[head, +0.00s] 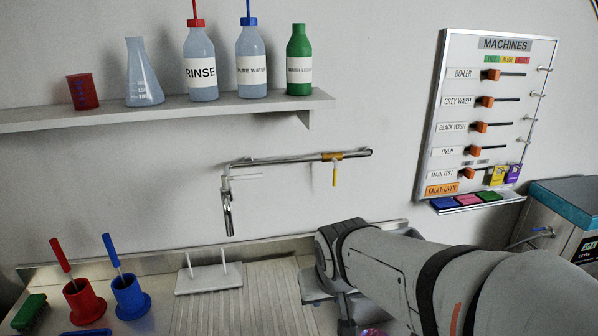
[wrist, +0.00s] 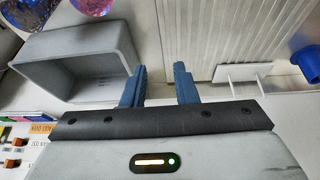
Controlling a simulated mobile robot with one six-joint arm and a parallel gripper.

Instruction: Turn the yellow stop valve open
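The yellow stop valve (head: 331,157) sits on a metal pipe (head: 285,158) on the wall in the head view. Its yellow handle (head: 335,175) hangs straight down, across the pipe. A tap spout (head: 228,208) hangs at the pipe's left end. My gripper (wrist: 160,68) shows in the wrist view with two blue fingers apart and nothing between them. In the head view my arm reaches in from the lower right, below the valve, and its fingers are largely hidden. The valve is not visible in the wrist view.
A grey sink basin (wrist: 75,56) and ribbed drainboard (wrist: 215,30) lie below the valve. A white peg rack (head: 208,279) stands on the board. A shelf of bottles (head: 200,108) is at upper left, and a machines panel (head: 448,110) at right. The wall around the valve is clear.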

